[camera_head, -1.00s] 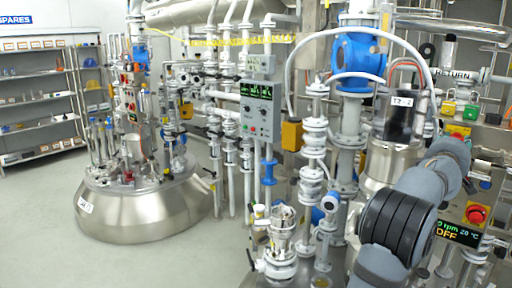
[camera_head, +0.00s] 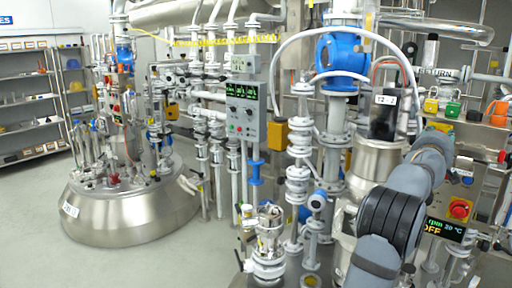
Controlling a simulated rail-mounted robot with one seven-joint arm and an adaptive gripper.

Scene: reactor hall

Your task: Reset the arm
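My arm (camera_head: 426,168) shows at the lower right, with grey links and a wide black ribbed joint (camera_head: 390,220). It is bent, rising from the bottom edge up and to the right. It stands in front of the near reactor's steel and white piping and hides part of it. I cannot make out my gripper in this view, so its state and anything in it are hidden.
A domed steel reactor (camera_head: 120,217) stands at left, with open floor (camera_head: 40,190) around it. A control box (camera_head: 243,110) stands mid-picture. A red stop button (camera_head: 460,209) and an OFF display (camera_head: 444,230) sit close to my arm. Shelves (camera_head: 35,100) line the left wall.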

